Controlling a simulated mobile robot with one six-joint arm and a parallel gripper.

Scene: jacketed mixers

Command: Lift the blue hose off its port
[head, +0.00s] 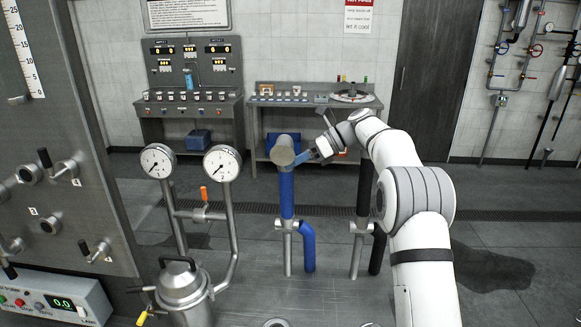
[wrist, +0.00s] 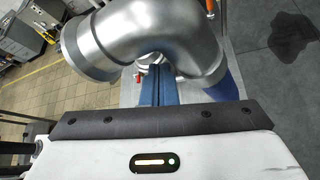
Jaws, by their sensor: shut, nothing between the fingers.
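The blue hose (head: 287,192) stands upright on a metal standpipe port (head: 287,240), with a silver elbow (head: 283,152) at its top. In the wrist view the silver elbow (wrist: 150,40) fills the top, with part of the blue hose (wrist: 221,86) below right. My gripper (head: 302,158) is just right of the elbow in the head view. Its two blue fingers (wrist: 156,72) lie together, shut and empty, with their tips close to the elbow. The tips are partly hidden by the elbow, and I cannot tell whether they touch it.
A black hose (head: 364,190) stands on another port to the right, partly behind my arm. Two gauges (head: 222,163) on pipes and a steel vessel (head: 184,290) stand left. A control cabinet (head: 60,170) is at far left. A dark wet patch (head: 490,272) lies on the floor at right.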

